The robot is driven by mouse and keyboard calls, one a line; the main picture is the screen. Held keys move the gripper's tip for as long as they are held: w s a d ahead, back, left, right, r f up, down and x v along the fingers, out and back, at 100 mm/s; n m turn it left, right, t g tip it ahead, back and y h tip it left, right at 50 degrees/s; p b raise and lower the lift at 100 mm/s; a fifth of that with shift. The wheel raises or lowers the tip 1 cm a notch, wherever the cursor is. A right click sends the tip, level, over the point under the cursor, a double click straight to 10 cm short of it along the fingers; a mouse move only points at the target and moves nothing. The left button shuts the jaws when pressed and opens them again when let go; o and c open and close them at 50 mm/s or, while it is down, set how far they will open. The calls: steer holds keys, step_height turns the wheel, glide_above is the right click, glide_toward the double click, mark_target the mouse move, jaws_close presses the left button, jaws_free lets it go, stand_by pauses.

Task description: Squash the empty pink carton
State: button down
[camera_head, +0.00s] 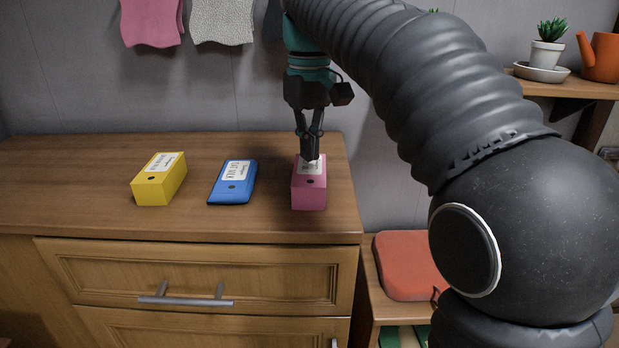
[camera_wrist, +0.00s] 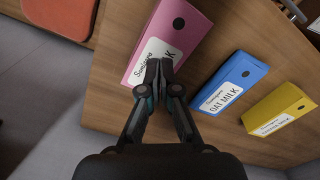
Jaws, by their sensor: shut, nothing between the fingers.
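The pink carton (camera_head: 309,194) lies on the wooden cabinet top near its right end, full and box-shaped, with a white label and a dark round spot on its top. My gripper (camera_head: 310,157) points down over the label end of it, fingers together and empty. In the wrist view the shut fingertips (camera_wrist: 158,68) overlap the label of the pink carton (camera_wrist: 181,28) and hide part of its print. I cannot tell whether they touch it.
A blue carton (camera_head: 232,184), looking rather flat, and a taller yellow carton (camera_head: 154,191) lie to the left on the cabinet top (camera_head: 75,180). A red cushion (camera_head: 405,265) is on a lower shelf at right. Cloths (camera_head: 222,20) hang on the wall behind.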

mark_target(310, 169)
stand_by(0.3)
steer(key=shift+f+b, duration=1.35)
steer(key=shift+f, duration=0.85)
steer(key=shift+r, duration=0.1)
step_height(310, 169, up, 4)
steer(key=p, duration=0.5)
steer(key=shift+r, duration=0.2)
steer(key=shift+r, duration=2.45)
